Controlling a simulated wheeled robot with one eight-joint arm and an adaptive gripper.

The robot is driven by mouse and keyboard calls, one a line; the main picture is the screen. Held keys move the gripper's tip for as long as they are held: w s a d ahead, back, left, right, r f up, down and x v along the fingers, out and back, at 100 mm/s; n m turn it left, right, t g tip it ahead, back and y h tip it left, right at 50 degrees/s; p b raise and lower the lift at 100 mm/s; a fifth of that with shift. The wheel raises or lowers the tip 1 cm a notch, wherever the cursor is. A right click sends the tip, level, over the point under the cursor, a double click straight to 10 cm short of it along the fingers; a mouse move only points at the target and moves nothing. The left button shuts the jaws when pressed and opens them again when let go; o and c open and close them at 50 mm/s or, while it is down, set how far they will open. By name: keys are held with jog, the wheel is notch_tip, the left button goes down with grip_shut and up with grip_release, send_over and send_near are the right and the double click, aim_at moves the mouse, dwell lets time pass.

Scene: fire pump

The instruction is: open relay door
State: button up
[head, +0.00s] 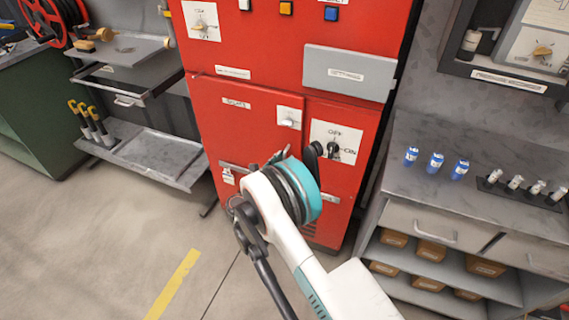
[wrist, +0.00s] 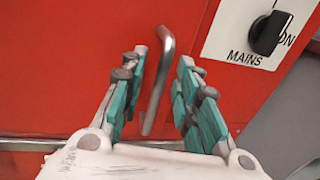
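The red cabinet's lower left door (head: 235,130) bears a small label that seems to read "RELAYS" and sits flush, shut. In the wrist view a bent metal handle (wrist: 158,88) stands upright on a red panel. My gripper (wrist: 162,62) is open, with one teal finger on each side of the handle and a gap on both sides. I cannot tell how deep the handle reaches between the fingers. In the head view my wrist hides the handle and most of the fingers.
A black MAINS switch (wrist: 267,33) on a white plate is close right of my gripper; it also shows in the head view (head: 333,148). A grey bench (head: 430,180) with blue cylinders stands right, metal shelves (head: 150,155) left. Floor at front left is clear.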

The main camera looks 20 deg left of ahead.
jog(key=shift+w+d, duration=0.15)
jog(key=shift+w, duration=0.45)
grip_shut()
